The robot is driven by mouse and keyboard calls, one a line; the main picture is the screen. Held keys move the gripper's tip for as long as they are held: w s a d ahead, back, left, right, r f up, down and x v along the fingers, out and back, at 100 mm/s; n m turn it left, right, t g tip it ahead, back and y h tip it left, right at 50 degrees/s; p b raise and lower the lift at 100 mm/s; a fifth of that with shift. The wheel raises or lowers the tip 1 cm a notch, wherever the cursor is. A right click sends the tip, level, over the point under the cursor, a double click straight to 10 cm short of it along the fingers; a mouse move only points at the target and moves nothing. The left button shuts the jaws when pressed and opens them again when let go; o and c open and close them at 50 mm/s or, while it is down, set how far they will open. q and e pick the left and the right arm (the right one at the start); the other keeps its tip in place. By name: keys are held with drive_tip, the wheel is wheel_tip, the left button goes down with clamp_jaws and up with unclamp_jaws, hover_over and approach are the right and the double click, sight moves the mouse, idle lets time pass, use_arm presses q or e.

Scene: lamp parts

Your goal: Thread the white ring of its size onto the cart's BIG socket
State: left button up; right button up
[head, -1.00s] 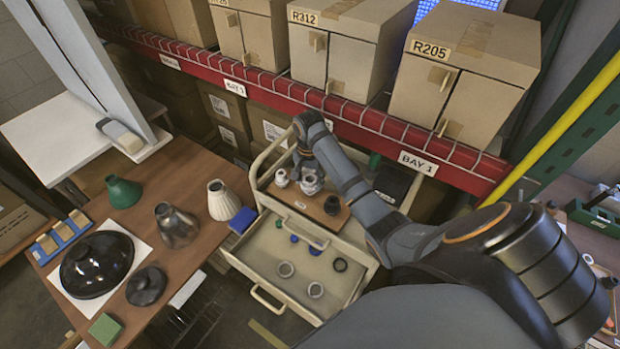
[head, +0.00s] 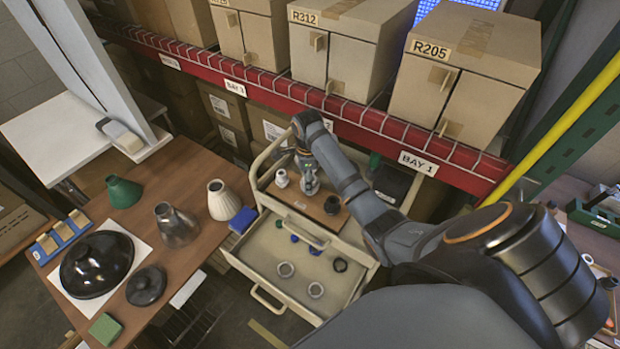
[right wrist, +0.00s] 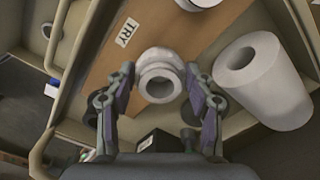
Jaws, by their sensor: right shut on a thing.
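The cart (head: 262,257) has a brown board (head: 273,192) on top with a "TRY" label in the right wrist view (right wrist: 126,32). A white socket (head: 281,179) stands on its left, and a dark one (head: 331,204) at its right front. My right gripper (head: 309,184) is over the board between them. In the right wrist view my right gripper (right wrist: 158,88) is shut on a white ring (right wrist: 160,84). A wider white collar (right wrist: 160,56) shows behind the ring; I cannot tell whether the ring is around a socket. My left gripper is not in view.
A tall white cylinder (right wrist: 262,80) stands close to the right finger in the wrist view. A table (head: 190,255) with lamp parts is left; shelving is behind.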

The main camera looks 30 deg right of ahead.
drive_tip(key=shift+s+f+m, duration=0.15)
drive_tip(key=shift+f+m, duration=0.15)
drive_tip(key=shift+m, duration=0.4)
drive_tip(key=m, duration=0.3)
drive_tip(key=shift+d+m, duration=0.1)
drive_tip(key=shift+m, duration=0.3)
drive_tip(key=m, duration=0.3)
drive_tip(key=o, duration=1)
drive_tip(key=shift+o, duration=0.7)
drive_tip(key=shift+w+d, duration=0.15)
drive_tip(key=shift+w, duration=0.15)
drive_tip(key=shift+r, duration=0.1)
